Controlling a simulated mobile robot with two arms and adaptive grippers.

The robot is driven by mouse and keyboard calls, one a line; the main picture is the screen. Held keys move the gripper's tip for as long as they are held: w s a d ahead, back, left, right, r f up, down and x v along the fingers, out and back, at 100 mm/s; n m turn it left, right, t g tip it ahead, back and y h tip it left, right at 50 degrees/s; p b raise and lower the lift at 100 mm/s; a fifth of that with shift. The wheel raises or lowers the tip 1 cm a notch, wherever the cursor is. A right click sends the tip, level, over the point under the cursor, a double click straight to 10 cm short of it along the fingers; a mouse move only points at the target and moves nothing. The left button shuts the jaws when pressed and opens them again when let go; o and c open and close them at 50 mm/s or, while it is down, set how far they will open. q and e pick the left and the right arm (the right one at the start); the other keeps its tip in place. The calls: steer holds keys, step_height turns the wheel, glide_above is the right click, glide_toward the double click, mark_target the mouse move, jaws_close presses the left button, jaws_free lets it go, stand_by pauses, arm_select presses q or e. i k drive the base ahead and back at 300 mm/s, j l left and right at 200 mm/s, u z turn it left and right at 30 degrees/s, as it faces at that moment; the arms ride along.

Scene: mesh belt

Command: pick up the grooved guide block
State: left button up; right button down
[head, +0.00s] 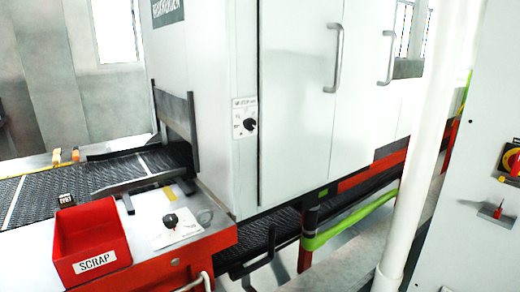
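I cannot pick out the grooved guide block for certain. A small dark block (65,200) with a pale marking on its front stands on the metal ledge behind the red scrap bin. Neither of my grippers is in the head view.
A red bin (92,222) labelled SCRAP sits at the front left. Behind it, a dark mesh belt (60,183) runs into a large white cabinet (300,110). A control plate with a knob (172,222) lies right of the bin. A white post (420,140) stands at right.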

mark_target(66, 202)
steer(key=u, duration=1.3)
steer(key=j, duration=0.2)
steer(key=i+z, duration=0.05)
